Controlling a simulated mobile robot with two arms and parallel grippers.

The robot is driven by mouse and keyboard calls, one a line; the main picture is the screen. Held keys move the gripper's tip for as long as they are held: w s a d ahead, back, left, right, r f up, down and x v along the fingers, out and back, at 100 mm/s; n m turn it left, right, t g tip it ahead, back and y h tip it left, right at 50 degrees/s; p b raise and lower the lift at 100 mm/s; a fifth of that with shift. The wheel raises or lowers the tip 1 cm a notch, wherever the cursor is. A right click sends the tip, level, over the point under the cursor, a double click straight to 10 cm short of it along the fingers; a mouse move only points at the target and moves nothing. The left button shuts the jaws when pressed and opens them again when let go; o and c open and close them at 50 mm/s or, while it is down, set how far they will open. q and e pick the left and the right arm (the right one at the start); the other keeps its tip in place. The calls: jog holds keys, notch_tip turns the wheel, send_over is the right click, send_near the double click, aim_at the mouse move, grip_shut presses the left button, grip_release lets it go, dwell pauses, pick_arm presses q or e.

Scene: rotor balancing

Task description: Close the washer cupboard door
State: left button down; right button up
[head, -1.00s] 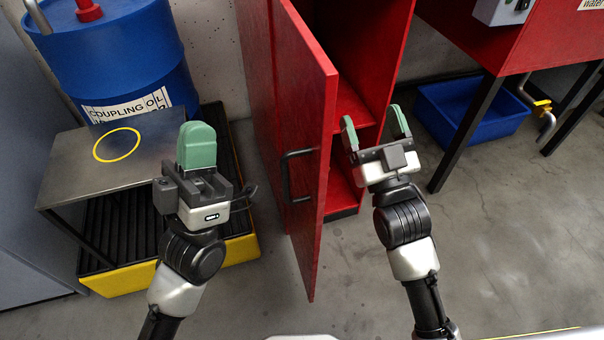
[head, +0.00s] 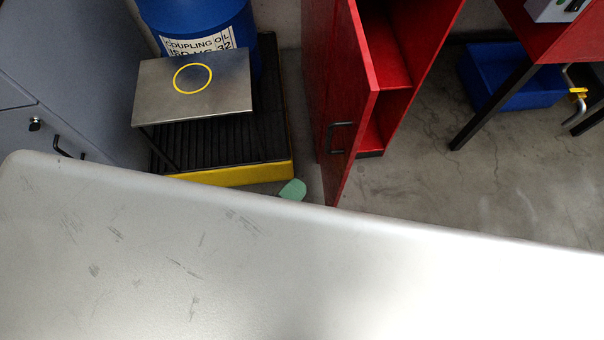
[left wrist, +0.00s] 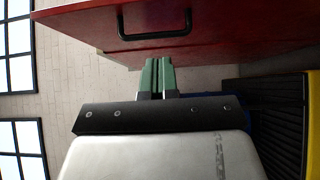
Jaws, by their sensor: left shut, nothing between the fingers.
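The red washer cupboard (head: 425,50) stands beyond the pale surface, and its shelves show. Its red door (head: 345,90) stands open, edge towards me, with a black handle (head: 338,138) on its left face. Only a green fingertip of my left gripper (head: 292,190) shows in the head view, low and left of the door. In the left wrist view the left gripper (left wrist: 158,75) is shut and empty, its tips close to the red door panel (left wrist: 230,35) by the handle (left wrist: 155,25). I cannot tell whether they touch it. My right gripper is out of view.
A broad pale scratched surface fills the lower head view and hides my arms. Left of the door are a metal stand (head: 195,100) with a yellow ring, a blue drum (head: 200,15) and a yellow-edged pallet (head: 235,173).

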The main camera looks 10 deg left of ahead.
aim_at(348, 150)
pick_arm(q)
jog(key=x, duration=0.3)
jog(key=d+x, duration=0.1)
jog(key=x, duration=0.5)
jog(key=shift+s+d, duration=0.15)
jog(key=shift+d, duration=0.95)
